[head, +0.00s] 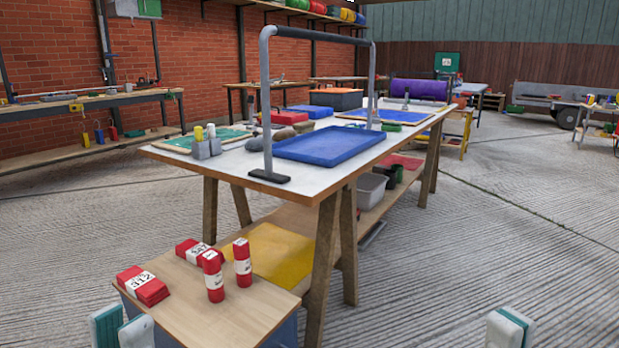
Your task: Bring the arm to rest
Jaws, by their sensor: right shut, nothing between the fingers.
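My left gripper (121,329) shows at the bottom left edge, in front of a small wooden table. Its two pale fingers with teal pads stand apart, with nothing seen between them. My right gripper (511,327) shows at the bottom right, over the bare floor. Its fingertips are together and it holds nothing. Both grippers are cut off by the lower edge of the picture, so the arms behind them are hidden.
The small wooden table (228,318) bears several red rolls or packs with white labels (143,286). Behind it stands a long white-topped workbench (228,163) with a grey pipe frame (266,100) and a blue tray (326,146). The concrete floor (500,240) at right is clear.

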